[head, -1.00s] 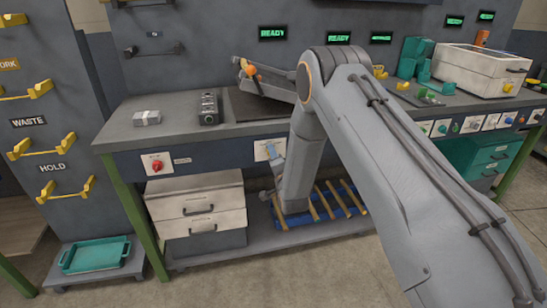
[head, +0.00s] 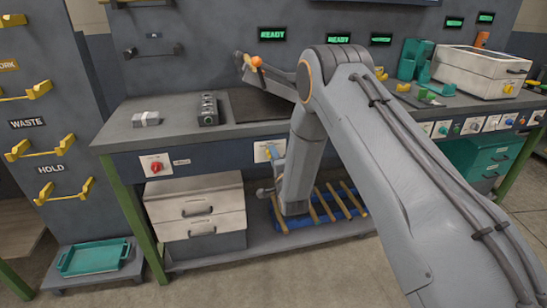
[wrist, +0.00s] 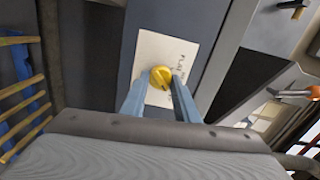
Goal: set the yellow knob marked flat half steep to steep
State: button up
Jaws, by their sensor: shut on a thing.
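The yellow knob (wrist: 160,77) stands on a white plate (wrist: 158,50) fixed to the dark bench front. My gripper (wrist: 159,84) has its two blue-grey fingers on either side of the knob and is shut on it. A dark line shows on the knob's face. Small print on the plate is turned sideways and too blurred to read fully, so I cannot tell which mark the knob points to. In the head view the plate (head: 260,152) is partly covered by my wrist, and the knob is hard to make out there.
A red knob (head: 155,167) sits on another plate to the left. Below are white drawers (head: 197,212) and a blue slatted rack (head: 345,212). More knob plates (head: 470,125) line the right side.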

jog(key=o, duration=1.1)
jog(key=shift+d, duration=0.1)
jog(key=shift+c, duration=0.2)
jog(key=v, duration=0.7)
jog(key=shift+s+b, duration=0.35)
jog(key=shift+s, duration=0.05)
jog(key=shift+d+r, duration=0.1)
jog(key=shift+d, duration=0.05)
